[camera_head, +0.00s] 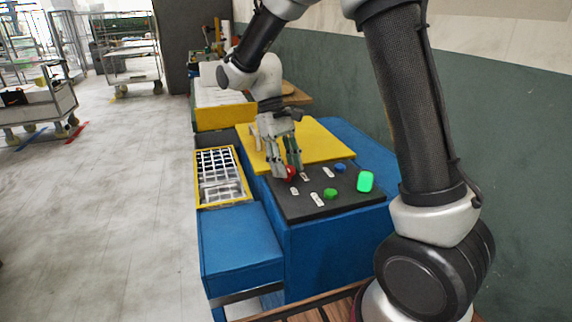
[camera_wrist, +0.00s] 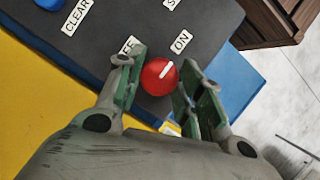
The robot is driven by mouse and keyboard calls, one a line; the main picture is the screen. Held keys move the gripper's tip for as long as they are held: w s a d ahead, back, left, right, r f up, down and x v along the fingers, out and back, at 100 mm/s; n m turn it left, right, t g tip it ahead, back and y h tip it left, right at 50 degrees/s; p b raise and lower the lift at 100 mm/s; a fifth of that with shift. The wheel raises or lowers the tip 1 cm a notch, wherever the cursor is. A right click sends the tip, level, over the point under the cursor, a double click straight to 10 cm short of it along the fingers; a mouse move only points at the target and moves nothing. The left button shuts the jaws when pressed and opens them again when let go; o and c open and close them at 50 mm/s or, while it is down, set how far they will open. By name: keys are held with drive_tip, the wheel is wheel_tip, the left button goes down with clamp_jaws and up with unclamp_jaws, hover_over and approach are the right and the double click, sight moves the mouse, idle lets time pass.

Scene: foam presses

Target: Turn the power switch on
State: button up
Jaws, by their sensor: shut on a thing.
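The power switch (camera_wrist: 157,78) is a round red knob with a white pointer line, on a dark control panel (camera_wrist: 140,22). In the wrist view the white line slants toward the "ON" label (camera_wrist: 181,41); another label (camera_wrist: 129,46), partly hidden by a finger, is on the other side. My gripper (camera_wrist: 156,85) has its fingers on both sides of the knob, shut on it. In the head view my gripper (camera_head: 284,171) reaches down to the red knob (camera_head: 291,173) at the panel's left edge.
A green button (camera_head: 330,194), a blue button (camera_head: 340,168) and a lit green button (camera_head: 365,182) are on the panel. A yellow plate (camera_head: 318,143) lies behind it. A blue cabinet (camera_head: 240,245) stands in front, beside a yellow-rimmed tray (camera_head: 247,190). Open floor lies left.

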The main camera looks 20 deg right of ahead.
drive_tip(key=o, duration=1)
drive_tip(key=shift+r, duration=0.1)
drive_tip(key=v, duration=1.1)
drive_tip(key=shift+w+r, duration=0.2)
drive_tip(key=shift+r, duration=0.2)
